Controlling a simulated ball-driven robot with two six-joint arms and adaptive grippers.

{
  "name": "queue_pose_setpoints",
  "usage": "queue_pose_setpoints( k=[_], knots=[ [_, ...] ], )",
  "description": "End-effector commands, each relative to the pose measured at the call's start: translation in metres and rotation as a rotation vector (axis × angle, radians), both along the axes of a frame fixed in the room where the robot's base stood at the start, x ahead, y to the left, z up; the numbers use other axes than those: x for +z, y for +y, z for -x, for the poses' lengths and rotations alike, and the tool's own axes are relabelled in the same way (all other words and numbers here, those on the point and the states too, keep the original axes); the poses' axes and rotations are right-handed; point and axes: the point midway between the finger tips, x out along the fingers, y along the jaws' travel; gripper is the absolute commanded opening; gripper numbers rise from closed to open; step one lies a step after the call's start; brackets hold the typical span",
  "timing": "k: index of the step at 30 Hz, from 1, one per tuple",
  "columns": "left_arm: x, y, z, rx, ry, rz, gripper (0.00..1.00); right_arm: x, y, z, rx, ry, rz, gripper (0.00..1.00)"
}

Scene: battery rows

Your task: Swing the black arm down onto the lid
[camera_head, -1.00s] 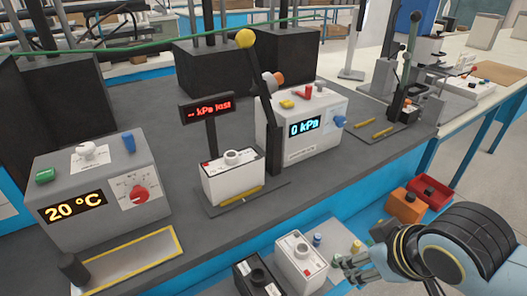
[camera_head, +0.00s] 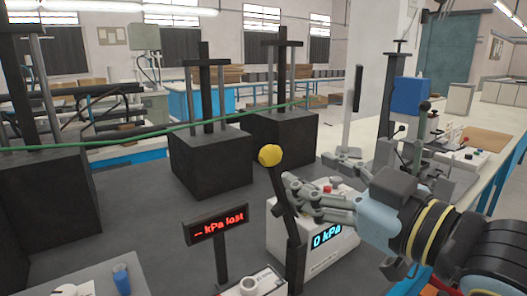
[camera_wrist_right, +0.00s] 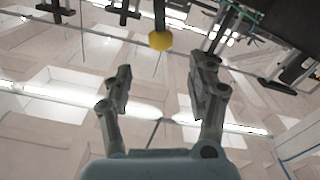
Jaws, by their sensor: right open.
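The black arm (camera_head: 280,192) stands nearly upright, with a yellow ball knob (camera_head: 270,155) at its top. In the right wrist view the knob (camera_wrist_right: 160,40) hangs ahead of the fingertips, between their two lines. My right gripper (camera_head: 305,172) reaches in from the right and is open and empty, its fingertips just right of the knob. The gripper fingers also show in the right wrist view (camera_wrist_right: 164,70). The white battery lid (camera_head: 250,287), with a round cap, is low in the head view, cut off by the lower edge. My left gripper is out of view.
A red-lettered display (camera_head: 216,227) on a post stands left of the black arm. A white gauge box (camera_head: 285,240) reading 0 kPa stands behind it on the right. Black blocks (camera_head: 210,162) with posts stand farther back. A green cable (camera_head: 110,145) crosses behind.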

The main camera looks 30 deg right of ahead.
Motion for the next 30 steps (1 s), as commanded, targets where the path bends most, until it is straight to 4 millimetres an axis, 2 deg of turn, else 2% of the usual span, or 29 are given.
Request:
queue_pose_setpoints(
  k=[6,15,21,28,30],
  knots=[
    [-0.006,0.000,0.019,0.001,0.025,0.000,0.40,0.001,0.004,-0.033,-0.003,-0.004,-0.006,0.58],
    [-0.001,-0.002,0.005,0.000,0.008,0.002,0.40,0.001,0.012,-0.086,0.000,0.001,-0.002,0.58],
    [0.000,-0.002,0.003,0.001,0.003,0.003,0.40,0.000,0.014,-0.099,0.001,0.001,-0.001,0.58],
    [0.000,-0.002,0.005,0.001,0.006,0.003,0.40,0.000,0.014,-0.100,0.001,0.002,0.000,0.58],
    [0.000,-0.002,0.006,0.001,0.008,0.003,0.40,0.000,0.014,-0.100,0.001,0.002,0.000,0.51]
  ],
)
